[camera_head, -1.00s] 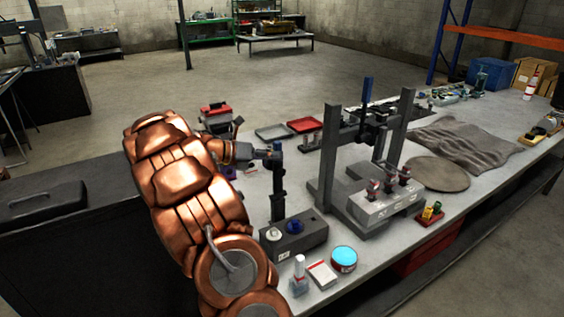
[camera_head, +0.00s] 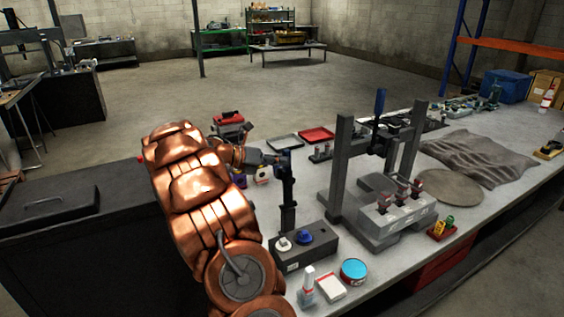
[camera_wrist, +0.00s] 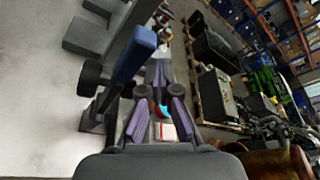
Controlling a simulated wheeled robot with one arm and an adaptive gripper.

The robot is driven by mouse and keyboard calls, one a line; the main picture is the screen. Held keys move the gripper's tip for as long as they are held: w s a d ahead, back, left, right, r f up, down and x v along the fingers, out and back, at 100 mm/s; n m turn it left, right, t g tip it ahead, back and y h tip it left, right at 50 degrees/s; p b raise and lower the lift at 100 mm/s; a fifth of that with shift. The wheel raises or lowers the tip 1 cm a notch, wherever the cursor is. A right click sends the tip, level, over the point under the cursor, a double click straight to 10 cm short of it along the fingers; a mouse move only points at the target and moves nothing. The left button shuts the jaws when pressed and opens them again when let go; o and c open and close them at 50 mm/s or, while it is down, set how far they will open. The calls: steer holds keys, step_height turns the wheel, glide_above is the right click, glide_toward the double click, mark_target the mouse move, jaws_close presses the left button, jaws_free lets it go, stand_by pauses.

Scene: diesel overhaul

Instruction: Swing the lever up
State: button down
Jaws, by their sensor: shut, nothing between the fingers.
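In the wrist view, a lever with a blue grip (camera_wrist: 138,50) on a dark bar lies close to the left of my gripper (camera_wrist: 158,76). The gripper is shut and empty, its fingers meeting ahead of the palm. Whether a finger touches the lever I cannot tell. In the head view the arm and post partly hide this place.
The press stands to the right of the box. A blue-topped can (camera_head: 354,271), a white bottle (camera_head: 308,281) and a small white box (camera_head: 330,287) are at the near bench edge. A black tray (camera_head: 285,142) and a red tray (camera_head: 317,135) lie behind. A grey cloth (camera_head: 475,155) lies right.

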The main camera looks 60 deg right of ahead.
steer(key=w+a+b, duration=0.3)
steer(key=w+a, duration=0.2)
steer(key=a, duration=0.3)
stand_by(0.7)
steer(key=shift+s+a, duration=0.1)
steer(key=s+a+f+m+t+y, duration=0.3)
steer(key=s+a+m, duration=0.2)
steer(key=a, duration=0.9)
steer(key=s+a+f+m+t+y, duration=0.3)
steer(key=s+a+m, duration=0.3)
steer(key=a, duration=0.9)
steer(key=s+a+f+m+t+y, duration=0.3)
steer(key=s+a, duration=0.5)
steer(key=a, duration=0.7)
steer(key=f+m+y, duration=0.1)
steer(key=m, duration=0.1)
steer(key=shift+s+m, duration=0.3)
steer(key=shift+m, duration=0.1)
